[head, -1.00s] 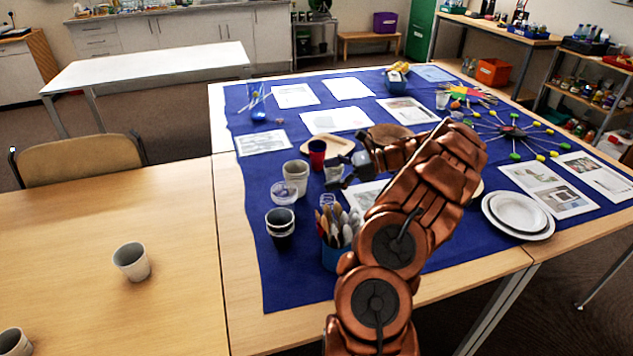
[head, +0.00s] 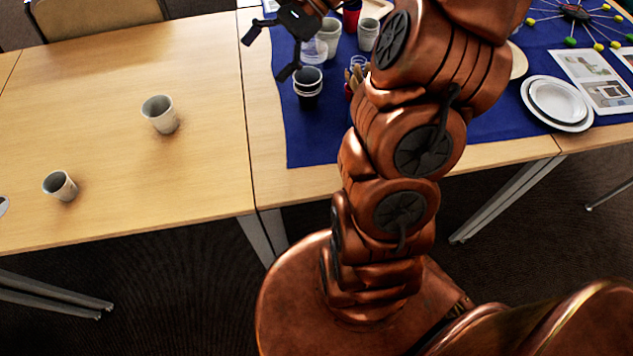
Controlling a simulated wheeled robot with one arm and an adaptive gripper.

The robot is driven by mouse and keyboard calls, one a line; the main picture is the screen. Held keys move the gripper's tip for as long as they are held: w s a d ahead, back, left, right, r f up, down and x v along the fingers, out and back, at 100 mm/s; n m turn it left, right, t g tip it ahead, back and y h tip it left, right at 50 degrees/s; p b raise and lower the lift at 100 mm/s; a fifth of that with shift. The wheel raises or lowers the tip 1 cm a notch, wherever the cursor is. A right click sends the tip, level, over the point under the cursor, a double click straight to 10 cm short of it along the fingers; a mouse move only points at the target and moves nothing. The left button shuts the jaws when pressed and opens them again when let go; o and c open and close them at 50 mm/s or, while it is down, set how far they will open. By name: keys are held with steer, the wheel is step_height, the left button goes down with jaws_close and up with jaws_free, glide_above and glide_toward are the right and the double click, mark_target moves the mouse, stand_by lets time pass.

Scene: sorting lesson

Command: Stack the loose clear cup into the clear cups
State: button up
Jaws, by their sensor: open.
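A clear cup or cup stack (head: 312,55) stands on the blue cloth, partly behind my gripper; I cannot tell how many cups it holds. Pale cups (head: 329,36) stand close behind it. Another pale cup (head: 368,36) is to their right; I cannot tell whether it is clear. My gripper (head: 268,54) is open and empty at the top of the view, left of and in front of the clear cup in the picture. Its fingers are spread. It appears above the table, with no cup between the fingers.
Dark cups with pale rims (head: 307,88) stand in front of the clear cup. Two pale cups, one larger (head: 160,114) and one smaller (head: 61,186), stand on the bare wooden table (head: 110,60). White plates (head: 557,102) lie at right. A red cup (head: 351,16) is behind.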

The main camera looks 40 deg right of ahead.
steer(key=s+a+n+g+h, duration=0.3)
steer(key=s+a+n+h, duration=0.2)
steer(key=s+a+n, duration=0.5)
steer(key=s+d+f+n+h, duration=0.1)
steer(key=s+f+n+h, duration=0.1)
steer(key=s, duration=0.6)
steer(key=s+f+n+h, duration=0.2)
steer(key=s+n+h, duration=0.1)
steer(key=s, duration=0.6)
steer(key=shift+s+d+h, duration=0.3)
steer(key=shift+d+h, duration=0.1)
step_height(320, 180, up, 8)
steer(key=p, duration=0.7)
steer(key=shift+f+p, duration=0.2)
steer(key=shift+p, duration=0.2)
